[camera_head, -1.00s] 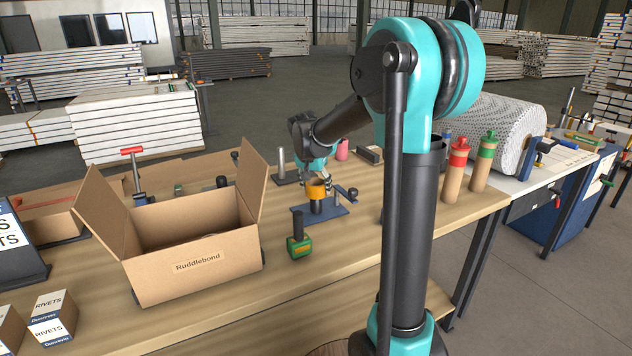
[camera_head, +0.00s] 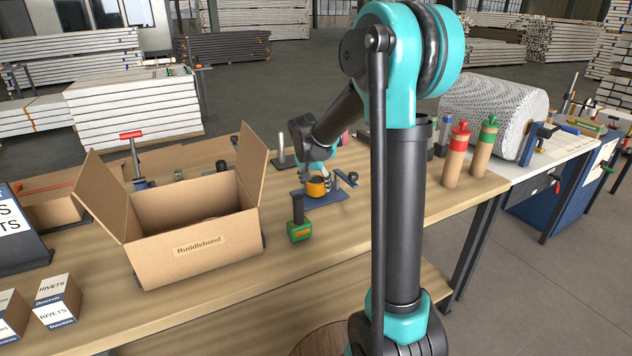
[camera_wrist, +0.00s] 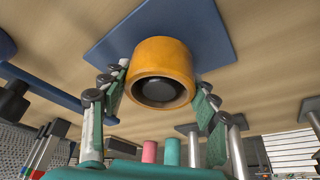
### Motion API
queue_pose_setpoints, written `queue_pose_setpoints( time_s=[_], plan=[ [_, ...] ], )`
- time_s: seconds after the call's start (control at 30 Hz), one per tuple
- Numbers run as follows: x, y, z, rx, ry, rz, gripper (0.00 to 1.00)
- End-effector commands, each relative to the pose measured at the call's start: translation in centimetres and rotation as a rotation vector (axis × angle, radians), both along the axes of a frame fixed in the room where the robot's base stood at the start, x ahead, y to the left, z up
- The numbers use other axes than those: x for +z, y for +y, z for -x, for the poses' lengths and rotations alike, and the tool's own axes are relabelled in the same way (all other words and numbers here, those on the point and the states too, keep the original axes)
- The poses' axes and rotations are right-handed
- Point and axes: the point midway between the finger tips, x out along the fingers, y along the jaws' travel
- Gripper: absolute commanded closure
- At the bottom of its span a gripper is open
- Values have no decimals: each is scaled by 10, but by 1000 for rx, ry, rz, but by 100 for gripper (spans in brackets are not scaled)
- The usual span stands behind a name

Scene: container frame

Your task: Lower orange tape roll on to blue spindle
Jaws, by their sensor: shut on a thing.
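The orange tape roll (camera_head: 317,187) is low over the blue base plate (camera_head: 335,195) of the spindle stand. My gripper (camera_wrist: 158,95) is shut on the roll, with one finger on each side of it in the wrist view. The roll (camera_wrist: 160,62) appears against the blue plate (camera_wrist: 215,35) there, its dark round bore facing the camera. The spindle's post is hidden by the roll, and I cannot make out its top clearly within the bore. In the head view my wrist partly covers the roll's top, and the fingers are hard to make out.
An open cardboard box (camera_head: 195,250) is to the left. Red-capped (camera_head: 457,155) and green-capped (camera_head: 484,152) tubes stand to the right. Bare bench lies right of the stand.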

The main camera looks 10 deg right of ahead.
Motion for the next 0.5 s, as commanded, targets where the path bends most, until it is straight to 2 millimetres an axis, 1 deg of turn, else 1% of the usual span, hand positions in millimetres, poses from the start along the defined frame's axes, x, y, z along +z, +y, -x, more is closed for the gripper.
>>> queue_pose_setpoints(
  time_s=[0.27, 0.3, 0.5],
  plan=[
    [-1, 0, 0, 0, 0, 0, 69],
    [-1, 0, 0, 0, 0, 0, 39],
    [-1, 0, 0, 0, 0, 0, 16]
  ],
)
